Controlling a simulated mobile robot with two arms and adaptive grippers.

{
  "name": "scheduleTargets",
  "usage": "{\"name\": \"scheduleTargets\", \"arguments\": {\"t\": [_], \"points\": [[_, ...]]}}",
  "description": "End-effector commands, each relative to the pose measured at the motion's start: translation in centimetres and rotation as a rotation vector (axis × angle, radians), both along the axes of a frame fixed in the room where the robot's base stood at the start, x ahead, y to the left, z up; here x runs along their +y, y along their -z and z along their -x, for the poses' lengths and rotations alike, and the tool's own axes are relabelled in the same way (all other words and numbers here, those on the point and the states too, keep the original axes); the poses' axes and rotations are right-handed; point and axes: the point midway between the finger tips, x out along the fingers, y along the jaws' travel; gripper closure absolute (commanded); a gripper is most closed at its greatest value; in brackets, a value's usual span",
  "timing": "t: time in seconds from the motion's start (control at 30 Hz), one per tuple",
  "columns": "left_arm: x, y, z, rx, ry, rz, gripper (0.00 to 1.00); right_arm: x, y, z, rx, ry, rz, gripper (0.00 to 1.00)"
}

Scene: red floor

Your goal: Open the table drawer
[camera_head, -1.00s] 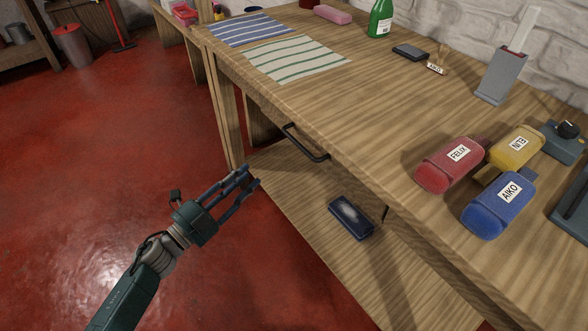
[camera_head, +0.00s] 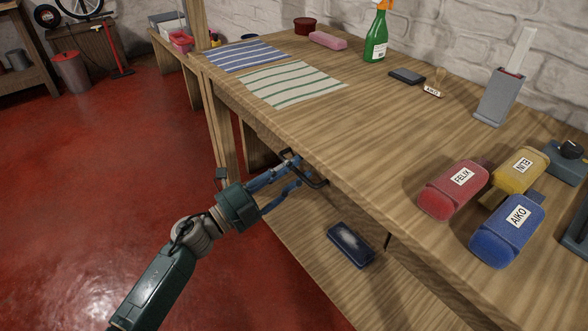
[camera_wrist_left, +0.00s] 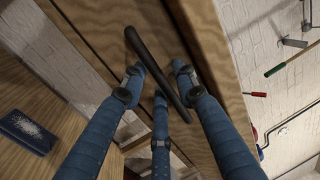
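The wooden table (camera_head: 400,135) has a drawer under its top with a dark bar handle (camera_head: 318,184). The drawer looks closed. My left gripper (camera_head: 292,172) comes in from the left, and its blue fingers are at the handle. In the left wrist view, the dark handle (camera_wrist_left: 150,58) runs diagonally between the spread fingertips of my left gripper (camera_wrist_left: 160,80). The fingers stand apart, so the gripper is open around the bar. Whether any finger touches it, I cannot tell. My right gripper is not in view.
A dark blue box-like object (camera_head: 351,244) lies on the lower shelf (camera_head: 300,235). Red (camera_head: 453,190), yellow (camera_head: 519,172) and blue (camera_head: 507,231) labelled bottles lie on the tabletop. A green spray bottle (camera_head: 376,38) stands at the back. Red floor (camera_head: 120,190) is clear on the left.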

Motion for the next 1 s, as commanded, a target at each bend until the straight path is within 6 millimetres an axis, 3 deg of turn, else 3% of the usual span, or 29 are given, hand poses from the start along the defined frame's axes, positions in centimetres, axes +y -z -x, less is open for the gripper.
{"name": "scheduleTargets", "arguments": {"t": [0.27,0.43,0.73,0.9,1.0], "points": [[-0.2,-0.1,-0.1,0.000,0.000,0.000,0.71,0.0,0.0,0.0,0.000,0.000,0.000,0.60],[-0.1,-0.1,-0.1,-0.001,0.000,0.001,1.00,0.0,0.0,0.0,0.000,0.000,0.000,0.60],[0.1,-0.1,0.0,0.000,0.000,0.000,1.00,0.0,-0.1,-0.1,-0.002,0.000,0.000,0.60],[1.2,-0.1,0.9,0.001,0.000,-0.001,1.00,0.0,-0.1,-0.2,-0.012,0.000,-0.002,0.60],[2.6,-0.1,1.9,0.000,0.000,-0.002,1.00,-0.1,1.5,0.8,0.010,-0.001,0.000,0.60]]}}
